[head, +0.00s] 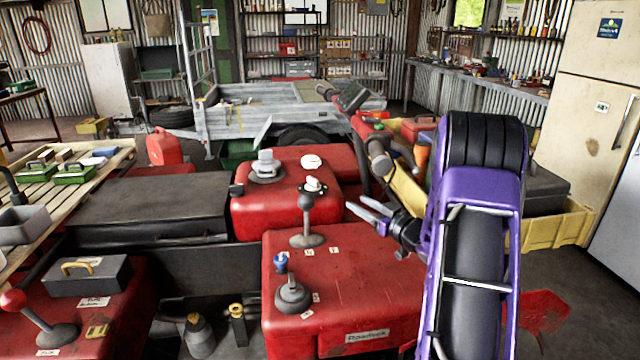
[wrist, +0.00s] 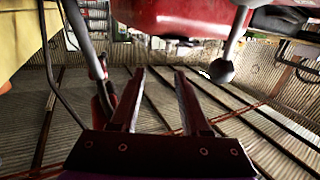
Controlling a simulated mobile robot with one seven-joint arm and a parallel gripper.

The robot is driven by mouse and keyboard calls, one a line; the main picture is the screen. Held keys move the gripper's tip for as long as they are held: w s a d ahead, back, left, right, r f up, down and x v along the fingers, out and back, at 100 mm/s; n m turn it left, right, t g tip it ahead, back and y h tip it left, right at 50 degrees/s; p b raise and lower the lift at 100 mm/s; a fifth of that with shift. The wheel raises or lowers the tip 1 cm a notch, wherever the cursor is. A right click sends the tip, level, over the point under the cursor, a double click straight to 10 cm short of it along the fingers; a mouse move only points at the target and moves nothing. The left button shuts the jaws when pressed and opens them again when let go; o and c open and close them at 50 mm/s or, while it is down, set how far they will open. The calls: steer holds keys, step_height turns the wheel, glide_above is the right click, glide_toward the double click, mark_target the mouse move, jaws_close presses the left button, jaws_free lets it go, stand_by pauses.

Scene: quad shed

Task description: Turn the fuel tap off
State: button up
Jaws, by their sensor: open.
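The red quad body (head: 370,275) carries several controls, and their small labels are unreadable, so I cannot tell for certain which is the fuel tap. A white knob on a dark base (head: 313,185) sits farther back on the red tank (head: 285,210). My gripper (head: 355,202) is open and empty, right of the grey ball lever (head: 306,203), touching nothing that I can see. In the wrist view my open fingers (wrist: 158,72) show empty space between them.
The ball lever also shows in the wrist view (wrist: 222,70), right of my fingers. A grey cap (head: 265,167) stands on the tank. A red-knobbed lever (head: 13,301) and a grey box (head: 87,276) are at left. Handlebars (head: 375,150) rise behind my gripper.

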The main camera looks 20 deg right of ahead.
mark_target(318, 183)
steer(key=shift+y, duration=0.5)
steer(key=x, duration=1.1)
steer(key=a+b+x, duration=0.1)
steer(key=x, duration=0.5)
steer(key=shift+w, duration=0.15)
jaws_close()
